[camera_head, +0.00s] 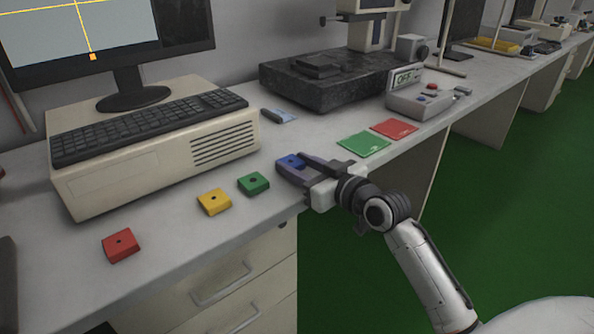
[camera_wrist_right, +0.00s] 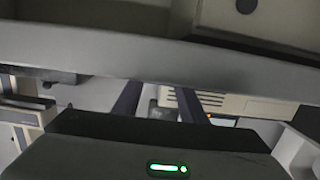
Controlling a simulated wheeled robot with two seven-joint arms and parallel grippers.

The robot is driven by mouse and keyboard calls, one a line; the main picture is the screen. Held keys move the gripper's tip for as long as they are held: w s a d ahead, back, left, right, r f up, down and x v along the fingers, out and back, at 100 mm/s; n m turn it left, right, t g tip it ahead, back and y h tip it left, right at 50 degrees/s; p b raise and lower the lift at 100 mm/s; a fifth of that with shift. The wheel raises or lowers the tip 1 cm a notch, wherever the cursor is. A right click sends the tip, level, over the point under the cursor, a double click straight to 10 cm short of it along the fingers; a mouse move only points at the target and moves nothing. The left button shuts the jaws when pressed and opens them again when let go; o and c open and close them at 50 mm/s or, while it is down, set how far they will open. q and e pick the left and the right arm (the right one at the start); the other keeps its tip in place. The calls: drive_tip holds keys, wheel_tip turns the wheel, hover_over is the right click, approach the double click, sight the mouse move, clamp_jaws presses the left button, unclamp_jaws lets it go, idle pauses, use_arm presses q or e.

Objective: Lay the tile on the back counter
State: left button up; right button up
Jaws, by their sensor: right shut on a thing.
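My right gripper (camera_head: 305,166) reaches in from the lower right over the counter's front edge. It is shut on a blue tile (camera_head: 290,161), a small block with a dark hole, at the right end of a row of tiles. I cannot tell whether the blue tile touches the counter. A green tile (camera_head: 253,183), a yellow tile (camera_head: 214,202) and a red tile (camera_head: 121,245) lie on the grey counter (camera_head: 180,233). In the right wrist view the fingers (camera_wrist_right: 157,103) show, but the tile cannot be made out. My left gripper is not in view.
A flat green pad (camera_head: 363,145) and a flat red pad (camera_head: 394,128) lie right of the gripper. A keyboard (camera_head: 150,123) rests on a beige computer case (camera_head: 160,165). A dark stone slab (camera_head: 325,82) and a box reading OFF (camera_head: 425,102) stand farther back.

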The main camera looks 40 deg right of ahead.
drive_tip(key=o, duration=1.1)
drive_tip(key=shift+f, duration=0.2)
drive_tip(key=shift+c, duration=0.2)
drive_tip(key=shift+r, duration=0.25)
drive_tip(key=s+r+p, duration=0.2)
drive_tip(key=s, duration=0.9)
drive_tip(key=s+a+f+g, duration=0.2)
drive_tip(key=s+a+f, duration=0.3)
drive_tip(key=a+f, duration=0.2)
drive_tip(key=s+a+f+g+y, duration=0.1)
drive_tip(key=s+a+f, duration=0.4)
drive_tip(key=f, duration=0.6)
drive_tip(key=s+a+f+n+g+y, duration=0.1)
drive_tip(key=s+a+f+g, duration=0.3)
drive_tip(key=s+a+f, duration=0.2)
wheel_tip(320, 180, down, 3)
drive_tip(key=a, duration=0.2)
drive_tip(key=shift+a+f, duration=0.15)
drive_tip(key=shift+a, duration=0.15)
